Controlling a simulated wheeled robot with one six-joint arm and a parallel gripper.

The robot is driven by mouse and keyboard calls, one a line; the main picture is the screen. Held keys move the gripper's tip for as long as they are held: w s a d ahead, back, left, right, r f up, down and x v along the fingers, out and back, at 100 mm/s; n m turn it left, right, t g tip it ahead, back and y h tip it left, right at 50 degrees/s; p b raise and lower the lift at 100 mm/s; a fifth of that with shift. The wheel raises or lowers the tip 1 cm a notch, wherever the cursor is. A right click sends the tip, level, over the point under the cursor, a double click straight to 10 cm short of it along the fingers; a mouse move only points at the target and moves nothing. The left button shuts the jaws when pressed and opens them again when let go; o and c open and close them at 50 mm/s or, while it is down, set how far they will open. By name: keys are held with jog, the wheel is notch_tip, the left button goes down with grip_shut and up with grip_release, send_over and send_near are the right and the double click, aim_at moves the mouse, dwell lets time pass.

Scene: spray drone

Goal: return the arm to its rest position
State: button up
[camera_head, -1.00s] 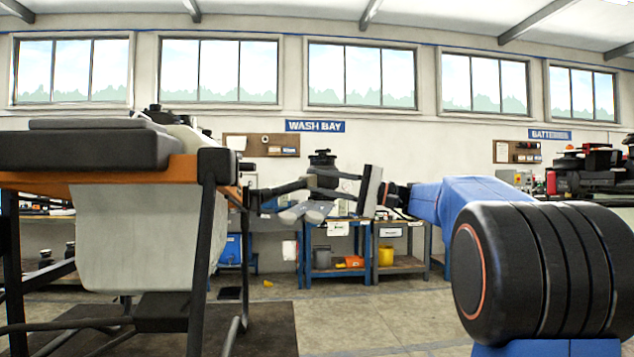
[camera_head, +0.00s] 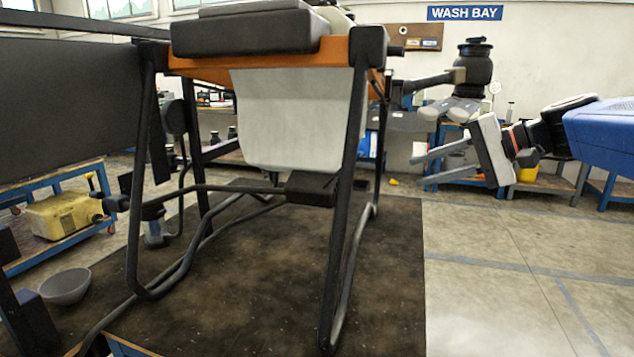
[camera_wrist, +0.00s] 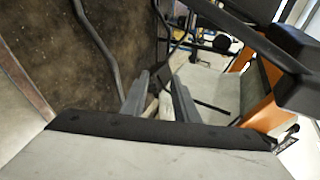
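My gripper (camera_head: 416,171) is at the right of the head view, with its two grey fingers pointing left and parted, nothing seen held between them. My blue arm link (camera_head: 600,130) runs in from the right edge. The gripper is right of the spray drone's white tank (camera_head: 298,120), apart from it in the picture. In the wrist view the parted fingers (camera_wrist: 158,84) also show, with a pale strip seen between them.
The drone's orange frame (camera_head: 345,53) stands on black legs over a dark mat (camera_head: 240,290). A drone arm with a black motor (camera_head: 475,68) reaches just above my gripper. A grey bowl (camera_head: 66,286) and a yellow canister (camera_head: 62,215) are at left. Floor at right is clear.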

jog(key=s+a+f+n+g+h, duration=0.15)
jog(key=s+f+h, duration=0.35)
jog(key=s+f, duration=0.9)
jog(key=s+d+f+n+h, duration=0.5)
jog(key=s+d+f, duration=0.2)
jog(key=f, duration=0.7)
jog(key=s, duration=0.2)
jog(key=shift+s+d+f+h, duration=0.15)
jog(key=shift+s+h, duration=0.25)
jog(key=shift+g, duration=0.25)
